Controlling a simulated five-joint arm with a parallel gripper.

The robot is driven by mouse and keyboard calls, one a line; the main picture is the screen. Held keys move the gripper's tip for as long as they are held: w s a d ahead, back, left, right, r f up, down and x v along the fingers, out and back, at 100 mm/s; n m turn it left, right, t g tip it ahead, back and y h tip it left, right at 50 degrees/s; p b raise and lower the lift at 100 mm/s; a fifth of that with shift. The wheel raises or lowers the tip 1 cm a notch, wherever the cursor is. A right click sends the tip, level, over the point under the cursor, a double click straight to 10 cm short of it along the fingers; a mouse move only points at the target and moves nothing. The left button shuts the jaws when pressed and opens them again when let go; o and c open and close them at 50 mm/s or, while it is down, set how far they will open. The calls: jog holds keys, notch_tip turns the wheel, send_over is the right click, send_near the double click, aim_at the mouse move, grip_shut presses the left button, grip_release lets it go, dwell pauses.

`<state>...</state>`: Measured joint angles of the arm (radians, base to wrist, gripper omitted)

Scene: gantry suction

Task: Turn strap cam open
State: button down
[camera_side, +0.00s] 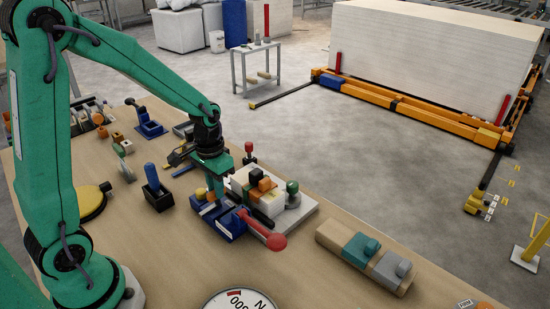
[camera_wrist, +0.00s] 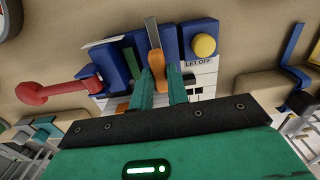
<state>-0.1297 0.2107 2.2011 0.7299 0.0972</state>
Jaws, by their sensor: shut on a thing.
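A blue fixture (camera_side: 226,226) sits on the bench below my gripper (camera_side: 216,195). In the wrist view, its blue body (camera_wrist: 172,40) carries an orange lever (camera_wrist: 156,62), which looks like the strap cam, with a grey metal strip (camera_wrist: 151,30) beyond it. My green fingers (camera_wrist: 161,82) stand on either side of the orange lever and are shut on it. A yellow knob (camera_wrist: 204,45) sits beside it above a "LET OFF" label (camera_wrist: 198,63). A red round-ended handle (camera_side: 268,234) sticks out from the fixture's other side. The fingertips are partly hidden in the side view.
A pale plate with stacked blocks (camera_side: 262,196) stands just behind the fixture. A wooden block with teal and grey pieces (camera_side: 340,241) lies to the right. A black holder with a blue handle (camera_side: 157,192) stands left. A dial (camera_side: 238,300) is at the front.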

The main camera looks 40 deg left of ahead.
jog(key=shift+r+m, duration=0.1)
jog(key=shift+m, duration=0.2)
jog(key=c, duration=1.4)
grip_release()
jog(key=shift+o, duration=0.2)
notch_tip(320, 180, up, 7)
jog(key=shift+r, duration=0.4)
